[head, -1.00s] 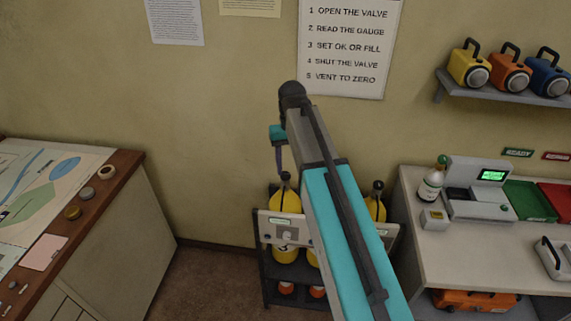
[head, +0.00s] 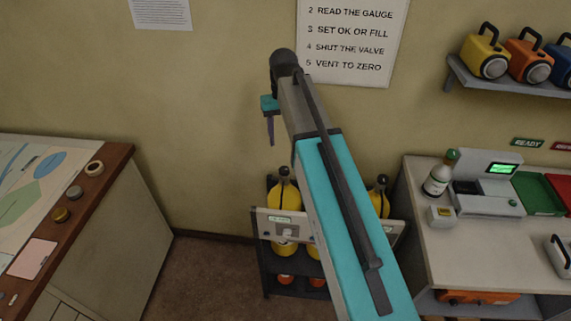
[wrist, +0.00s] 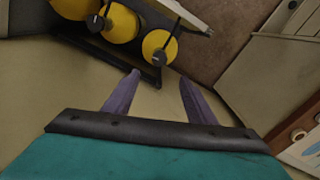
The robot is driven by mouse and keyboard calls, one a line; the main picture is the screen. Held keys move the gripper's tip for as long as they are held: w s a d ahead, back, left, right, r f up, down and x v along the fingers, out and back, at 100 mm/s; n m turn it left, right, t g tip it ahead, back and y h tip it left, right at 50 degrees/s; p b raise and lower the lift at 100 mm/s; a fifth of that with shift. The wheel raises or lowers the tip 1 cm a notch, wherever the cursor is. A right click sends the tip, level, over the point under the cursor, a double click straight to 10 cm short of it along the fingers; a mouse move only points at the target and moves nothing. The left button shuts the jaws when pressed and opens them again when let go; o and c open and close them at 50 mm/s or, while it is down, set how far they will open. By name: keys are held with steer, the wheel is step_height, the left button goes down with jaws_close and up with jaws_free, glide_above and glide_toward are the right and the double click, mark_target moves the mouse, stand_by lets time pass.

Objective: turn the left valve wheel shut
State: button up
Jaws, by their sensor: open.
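The left yellow cylinder (head: 283,205) stands in the dark rack, with a dark valve fitting (head: 284,173) on top. The wheel itself is too small to make out. The right cylinder (head: 379,202) is partly hidden by my arm. My gripper (wrist: 158,77) is open and empty, apart from the cylinders. In the head view its teal body and one purple finger hang above and left of the left cylinder.
A pale gauge panel (head: 270,229) fronts the rack (head: 268,268). A map desk (head: 122,170) stands left and a grey counter (head: 470,245) right. A wall shelf (head: 510,86) holds coloured lamps. Floor is free between desk and rack.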

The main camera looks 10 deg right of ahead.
mark_target(284, 169)
steer(key=shift+f, duration=6.95)
steer(key=c, duration=1)
steer(key=shift+c, duration=0.2)
